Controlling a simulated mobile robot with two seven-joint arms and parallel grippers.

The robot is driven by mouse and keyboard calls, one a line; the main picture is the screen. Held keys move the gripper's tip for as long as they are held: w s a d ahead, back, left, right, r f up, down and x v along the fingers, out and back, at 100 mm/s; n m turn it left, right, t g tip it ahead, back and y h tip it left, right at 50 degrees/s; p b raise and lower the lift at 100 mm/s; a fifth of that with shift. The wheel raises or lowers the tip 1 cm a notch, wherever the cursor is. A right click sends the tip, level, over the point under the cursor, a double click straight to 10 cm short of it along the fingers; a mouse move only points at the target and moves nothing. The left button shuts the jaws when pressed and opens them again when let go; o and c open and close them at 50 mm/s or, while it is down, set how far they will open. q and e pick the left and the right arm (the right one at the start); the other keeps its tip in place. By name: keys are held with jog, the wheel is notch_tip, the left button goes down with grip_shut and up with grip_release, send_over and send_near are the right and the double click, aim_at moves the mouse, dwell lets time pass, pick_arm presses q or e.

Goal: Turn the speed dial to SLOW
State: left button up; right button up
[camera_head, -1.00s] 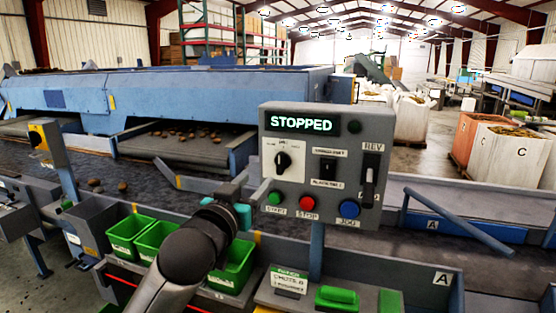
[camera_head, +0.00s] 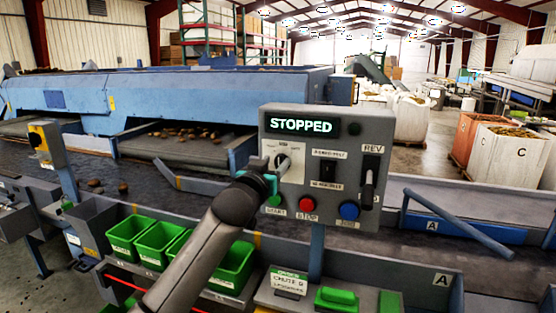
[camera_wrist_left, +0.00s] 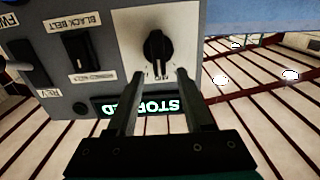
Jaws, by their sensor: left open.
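The grey control panel (camera_head: 360,143) stands at mid-right, its display reading STOPPED. The speed dial is a black knob on a white plate (camera_head: 292,148) at the panel's upper left. My left gripper (camera_head: 282,165) is open in front of the dial and hides most of the knob in the head view. In the left wrist view, which is upside down, the knob (camera_wrist_left: 156,46) is clear and upright on its plate. The two fingertips (camera_wrist_left: 158,74) are spread either side of the knob's line, at its display-side end. I cannot tell whether they touch it. My right gripper is not in view.
Beside the dial are a black rocker switch (camera_head: 327,171) and a REV lever (camera_head: 369,178). Below are green START (camera_head: 275,201), red STOP (camera_head: 307,204) and blue JOG (camera_head: 349,210) buttons, the green one close under my gripper. Green bins (camera_head: 157,242) stand lower left.

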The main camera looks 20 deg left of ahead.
pick_arm(q)
jog(key=shift+w+d, duration=0.1)
jog(key=shift+w, duration=1.2)
grip_shut()
